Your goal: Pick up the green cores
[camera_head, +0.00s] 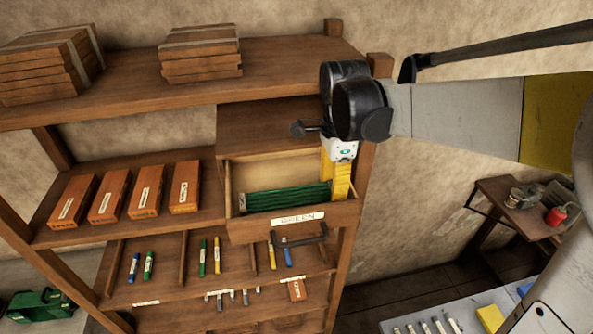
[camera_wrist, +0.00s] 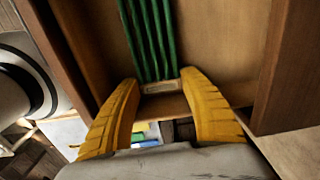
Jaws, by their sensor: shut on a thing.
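The green cores (camera_head: 285,197) lie side by side as a bundle of long thin rods in an open wooden drawer (camera_head: 275,219) with a label reading GREEN. My gripper (camera_head: 338,192) reaches down into the drawer's right end, its yellow fingers at the right end of the bundle. In the wrist view, the green cores (camera_wrist: 150,38) run away from between the two yellow fingertips (camera_wrist: 158,80). A small pale-marked piece sits at their near end between the tips. The gripper is shut on the green cores; the exact contact is partly hidden.
The drawer sits in a wooden shelf unit (camera_head: 280,75), with a post close to the right of my gripper. Orange-brown boxes (camera_head: 120,195) stand to the left. Coloured markers (camera_head: 210,257) lie below. A side table (camera_head: 520,205) stands at the right.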

